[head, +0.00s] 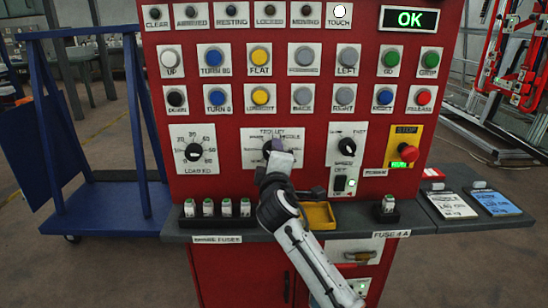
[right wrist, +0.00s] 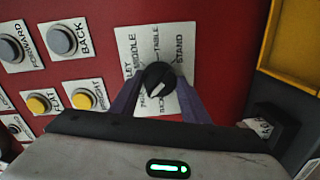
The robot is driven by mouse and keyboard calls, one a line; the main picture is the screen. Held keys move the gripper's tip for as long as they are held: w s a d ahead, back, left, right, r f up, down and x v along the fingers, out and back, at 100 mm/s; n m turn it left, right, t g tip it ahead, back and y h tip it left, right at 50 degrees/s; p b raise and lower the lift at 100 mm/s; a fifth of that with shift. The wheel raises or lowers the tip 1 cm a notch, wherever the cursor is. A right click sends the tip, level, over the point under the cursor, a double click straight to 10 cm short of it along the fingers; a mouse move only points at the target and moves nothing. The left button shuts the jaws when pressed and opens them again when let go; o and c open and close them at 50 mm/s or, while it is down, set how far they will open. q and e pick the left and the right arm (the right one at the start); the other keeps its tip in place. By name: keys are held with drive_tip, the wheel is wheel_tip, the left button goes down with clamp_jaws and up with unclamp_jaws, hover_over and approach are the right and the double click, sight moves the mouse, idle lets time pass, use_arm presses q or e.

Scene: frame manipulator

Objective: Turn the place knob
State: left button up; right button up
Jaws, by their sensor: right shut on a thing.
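The place knob is the black round knob (right wrist: 158,74) on a white label plate (head: 252,159), with position words such as MIDDLE, TABLE and STAND around it. In the right wrist view its white pointer mark slants toward the plate's lower left. My right gripper (head: 274,150) is at this plate in the head view, and its arm and fingers hide most of the knob there. In the right wrist view its two purple fingers (right wrist: 160,84) are on either side of the knob, shut on it. My left gripper is not in view.
A grey shelf (head: 455,218) below carries fuses and a yellow tray (head: 320,215). A green OK display (head: 410,19) is lit. A blue trolley (head: 110,205) stands left.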

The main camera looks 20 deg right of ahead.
drive_tip(key=shift+f, duration=0.1)
drive_tip(key=o, duration=1.1)
drive_tip(key=v, duration=1)
drive_tip(key=shift+s+a, duration=0.1)
drive_tip(key=shift+s, duration=0.1)
drive_tip(key=s+a+f+m+g+y, duration=0.15)
drive_tip(key=s+f, duration=0.35)
drive_tip(key=f, duration=0.6)
drive_tip(key=s+f+m+g+y, duration=0.1)
drive_tip(key=s+f+g+y, duration=0.3)
drive_tip(key=f, duration=0.7)
drive_tip(key=s+f+m+g, duration=0.1)
drive_tip(key=s+f+m, duration=0.1)
drive_tip(key=s+f, duration=0.3)
drive_tip(key=s+f+m+y, duration=0.1)
drive_tip(key=s+f+m, duration=0.2)
drive_tip(key=s+f, duration=0.3)
drive_tip(key=s+a+f+m+g+y, duration=0.1)
drive_tip(key=s+f, duration=0.4)
drive_tip(key=s, duration=0.8)
drive_tip(key=shift+s+a+f+m+g, duration=0.2)
drive_tip(key=shift+s+m+g, duration=0.2)
drive_tip(key=shift+m, duration=0.35)
